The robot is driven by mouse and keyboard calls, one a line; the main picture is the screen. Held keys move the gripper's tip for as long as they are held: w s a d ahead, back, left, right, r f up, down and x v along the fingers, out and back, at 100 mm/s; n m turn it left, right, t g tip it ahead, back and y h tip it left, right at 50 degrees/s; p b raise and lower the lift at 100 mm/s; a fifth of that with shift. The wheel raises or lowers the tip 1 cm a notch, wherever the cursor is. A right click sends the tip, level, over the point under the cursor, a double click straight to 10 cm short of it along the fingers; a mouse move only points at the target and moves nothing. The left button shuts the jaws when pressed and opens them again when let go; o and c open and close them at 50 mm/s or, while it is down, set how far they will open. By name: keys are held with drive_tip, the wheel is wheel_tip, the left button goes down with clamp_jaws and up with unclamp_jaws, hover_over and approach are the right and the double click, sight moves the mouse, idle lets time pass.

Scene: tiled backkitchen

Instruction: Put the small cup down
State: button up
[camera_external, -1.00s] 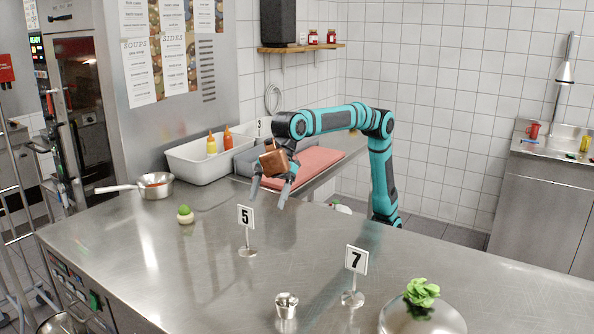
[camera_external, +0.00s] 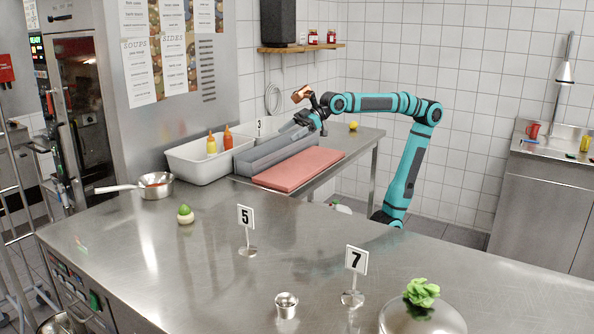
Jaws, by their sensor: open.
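A small metal cup (camera_external: 287,306) stands upright on the near steel counter, at the front middle of the view. My gripper (camera_external: 291,130) is far from it, up at the back, over the grey tray beside the pink board. It is open and nothing shows between its fingers. The fingers point left and slightly down, and they are small in this view.
Number stands 5 (camera_external: 247,230) and 7 (camera_external: 353,277) are on the counter, 7 close to the cup. A white bin (camera_external: 205,160) holds sauce bottles. The counter's middle is clear.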

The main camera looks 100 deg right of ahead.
drive_tip(key=s+d+f+m+t+h, duration=0.2)
drive_tip(key=s+d+f, duration=0.2)
drive_tip(key=s+d, duration=0.3)
drive_tip(key=s+d+f+m+t+h, duration=0.2)
drive_tip(key=s+d, duration=0.6)
drive_tip(key=s, duration=0.4)
wheel_tip(320, 180, down, 2)
drive_tip(key=shift+s+f+t, duration=0.2)
drive_tip(key=shift+t, duration=0.3)
